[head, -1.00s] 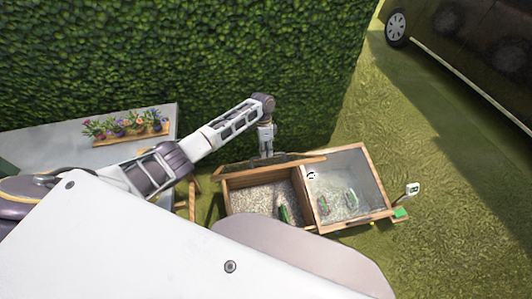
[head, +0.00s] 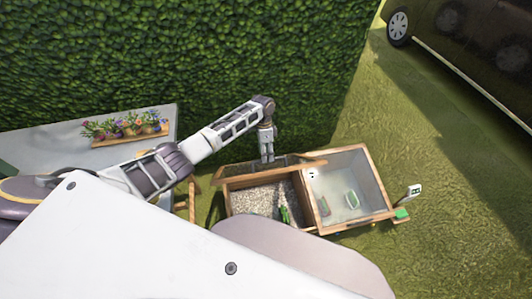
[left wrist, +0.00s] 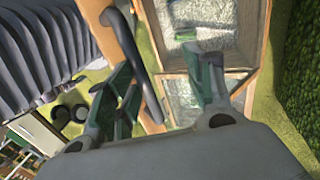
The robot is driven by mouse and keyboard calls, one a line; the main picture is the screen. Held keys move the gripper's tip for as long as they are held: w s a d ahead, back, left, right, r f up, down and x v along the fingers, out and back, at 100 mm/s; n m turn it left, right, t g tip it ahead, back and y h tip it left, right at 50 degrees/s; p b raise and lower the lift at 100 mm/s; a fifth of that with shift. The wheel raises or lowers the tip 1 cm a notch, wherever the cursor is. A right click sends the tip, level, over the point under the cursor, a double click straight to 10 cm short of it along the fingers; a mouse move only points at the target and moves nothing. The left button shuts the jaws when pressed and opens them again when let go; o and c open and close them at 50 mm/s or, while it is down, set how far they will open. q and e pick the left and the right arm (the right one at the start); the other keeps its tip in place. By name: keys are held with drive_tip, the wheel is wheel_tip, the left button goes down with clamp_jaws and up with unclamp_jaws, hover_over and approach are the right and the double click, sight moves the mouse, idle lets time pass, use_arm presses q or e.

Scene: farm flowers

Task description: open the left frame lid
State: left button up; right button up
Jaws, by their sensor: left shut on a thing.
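The left frame lid (head: 255,170) stands raised above the left compartment of the wooden cold frame, its wood edge tilted. My left gripper (head: 267,159) is at the lid, on the hedge side. The left compartment (head: 252,200) is open, with pale gravel and a green thing (head: 284,214) inside. The right compartment has a clear lid (head: 350,180) lying over it. My right gripper is not in view.
A tall hedge (head: 200,60) stands close behind the frame. A table (head: 50,140) with potted flowers (head: 125,125) is at the left. A small post (head: 414,191) stands at the frame's right corner. A dark vehicle (head: 470,50) is at upper right, with open grass before it.

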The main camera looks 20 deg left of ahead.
use_arm(q)
drive_tip(key=v, duration=1.2)
idle(0.4)
idle(0.4)
